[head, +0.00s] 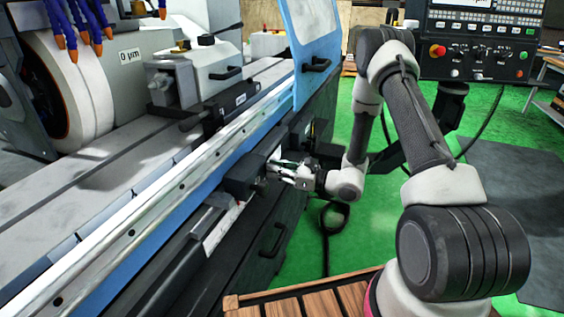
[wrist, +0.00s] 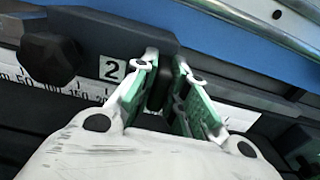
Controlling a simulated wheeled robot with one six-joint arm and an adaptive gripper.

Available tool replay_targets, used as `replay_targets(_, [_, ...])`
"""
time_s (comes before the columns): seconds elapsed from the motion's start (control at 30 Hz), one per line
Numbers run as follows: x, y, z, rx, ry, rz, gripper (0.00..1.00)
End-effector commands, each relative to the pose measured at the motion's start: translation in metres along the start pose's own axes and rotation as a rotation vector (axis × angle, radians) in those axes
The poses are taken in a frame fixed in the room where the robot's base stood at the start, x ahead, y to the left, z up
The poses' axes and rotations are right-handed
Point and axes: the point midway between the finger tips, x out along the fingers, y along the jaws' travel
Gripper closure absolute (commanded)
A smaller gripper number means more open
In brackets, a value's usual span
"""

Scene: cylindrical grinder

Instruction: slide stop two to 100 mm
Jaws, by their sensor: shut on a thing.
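Stop two is a dark block with a white "2" label (wrist: 112,69) in the wrist view. In the head view the dark stop block (head: 243,176) sits on the rail along the machine's front. My gripper (wrist: 166,70) has its green-lined fingers on either side of a dark upright part at the right of the label, and is shut on it. It also shows in the head view (head: 278,172), reaching to the block from the right. The stop's exact reading is hidden.
A black knob (wrist: 49,58) stands left of the label. The blue front strip (head: 165,222) runs above the rail, and a blue door (head: 308,35) is farther back. A wooden slatted surface (head: 310,299) is at the near edge. Green floor is open behind my arm.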

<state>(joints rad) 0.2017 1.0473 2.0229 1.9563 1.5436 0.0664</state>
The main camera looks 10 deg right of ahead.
Motion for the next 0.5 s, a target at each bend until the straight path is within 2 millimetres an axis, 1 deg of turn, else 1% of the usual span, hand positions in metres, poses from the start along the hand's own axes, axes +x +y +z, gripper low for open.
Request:
replay_targets(0.03, [0.0,0.011,0.0,0.005,0.001,0.004,1.0])
replay_targets(0.2, [0.0,0.031,0.0,0.004,0.001,0.004,1.0])
replay_targets(0.33, [0.0,0.038,0.0,0.002,0.0,0.002,1.0])
replay_targets(0.5, [0.0,0.04,0.0,0.002,-0.001,0.001,1.0])
